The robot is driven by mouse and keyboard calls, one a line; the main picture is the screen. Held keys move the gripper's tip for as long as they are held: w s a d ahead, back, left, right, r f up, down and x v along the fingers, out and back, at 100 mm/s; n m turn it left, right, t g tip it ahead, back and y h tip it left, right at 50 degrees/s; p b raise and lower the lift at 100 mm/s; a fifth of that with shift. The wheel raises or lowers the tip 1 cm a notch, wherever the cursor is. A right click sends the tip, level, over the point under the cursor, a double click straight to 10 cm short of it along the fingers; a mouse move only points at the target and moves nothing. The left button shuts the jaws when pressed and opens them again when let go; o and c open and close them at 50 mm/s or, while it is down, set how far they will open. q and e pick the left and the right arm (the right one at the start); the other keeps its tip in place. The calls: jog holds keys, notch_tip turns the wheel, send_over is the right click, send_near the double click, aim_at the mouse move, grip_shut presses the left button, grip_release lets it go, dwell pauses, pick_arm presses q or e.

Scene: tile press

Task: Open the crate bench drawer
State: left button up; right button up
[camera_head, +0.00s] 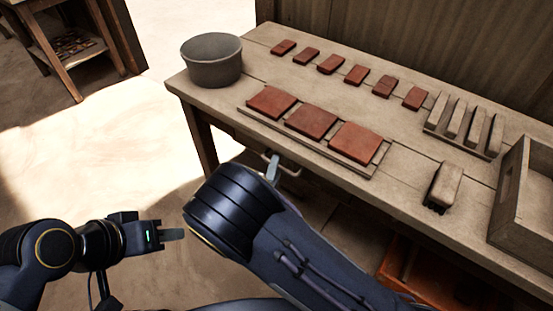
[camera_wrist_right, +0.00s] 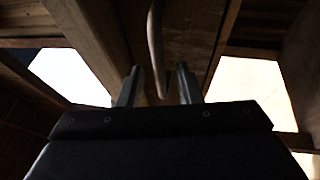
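The bench (camera_head: 225,100) stands across the head view, with a metal drawer handle (camera_head: 290,171) below its front edge. My right gripper (camera_head: 272,168) is at this handle, partly hidden by my own forearm. In the right wrist view the two fingers (camera_wrist_right: 157,86) stand apart, and the curved handle bar (camera_wrist_right: 156,45) runs down between them. I cannot see either finger pressing on the bar. The drawer front is mostly hidden in the head view. My left gripper (camera_head: 174,235) is away from the bench at the lower left, its finger opening not clear.
On the bench top are a grey bucket (camera_head: 212,62), several small red tiles (camera_head: 331,64), three larger red tiles (camera_head: 311,121) on a board, a rack of grey blocks (camera_head: 470,124), a brush-like block (camera_head: 444,187) and a wooden crate (camera_head: 528,200). An orange crate (camera_head: 420,270) is below.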

jog(key=shift+x, duration=0.75)
grip_shut()
